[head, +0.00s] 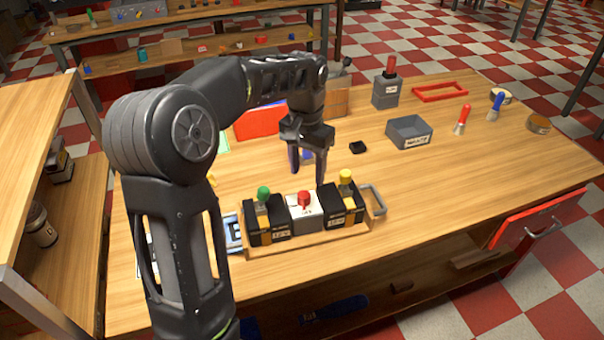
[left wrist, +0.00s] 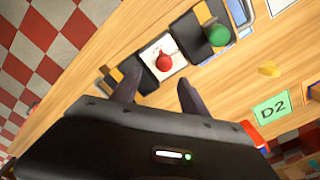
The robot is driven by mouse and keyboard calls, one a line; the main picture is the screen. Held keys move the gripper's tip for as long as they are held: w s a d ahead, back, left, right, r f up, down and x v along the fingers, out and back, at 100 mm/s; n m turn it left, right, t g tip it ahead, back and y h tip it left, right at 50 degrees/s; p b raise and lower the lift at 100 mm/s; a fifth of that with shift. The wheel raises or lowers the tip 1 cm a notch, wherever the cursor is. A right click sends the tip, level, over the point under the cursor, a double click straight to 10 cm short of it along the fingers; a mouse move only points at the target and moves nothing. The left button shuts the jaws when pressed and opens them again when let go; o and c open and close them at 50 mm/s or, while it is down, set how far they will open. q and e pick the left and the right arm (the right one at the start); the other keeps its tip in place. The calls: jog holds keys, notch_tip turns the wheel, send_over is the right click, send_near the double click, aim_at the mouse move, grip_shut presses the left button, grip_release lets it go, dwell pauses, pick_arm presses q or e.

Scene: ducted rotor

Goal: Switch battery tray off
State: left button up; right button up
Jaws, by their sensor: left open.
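The battery tray (head: 352,238) is a wooden tray with a grey handle on the workbench. It holds two black battery blocks, one with a green knob (head: 263,193) and one with a yellow knob (head: 345,176). Between them is a pale switch box with a red knob (head: 304,199). My left gripper (head: 309,172) is open and empty, above and behind the tray, close to the red and yellow knobs. In the left wrist view the red knob (left wrist: 164,62) and green knob (left wrist: 219,35) lie beyond the open fingers (left wrist: 155,90). My right gripper is not in view.
The bench's front right is clear.

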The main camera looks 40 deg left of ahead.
aim_at(304, 194)
pick_arm(q)
jog(key=shift+s+a, duration=0.1)
jog(key=shift+a, duration=0.4)
jog(key=shift+s+d+r, duration=0.15)
jog(key=shift+d+r, duration=0.05)
jog(key=shift+d, duration=0.1)
jog(key=shift+a+f, duration=0.15)
jog(key=shift+f, duration=0.2)
notch_tip(304, 194, down, 7)
jog(key=shift+f+p, duration=0.15)
jog(key=shift+p, duration=0.25)
jog(key=shift+c, duration=0.3)
grip_shut()
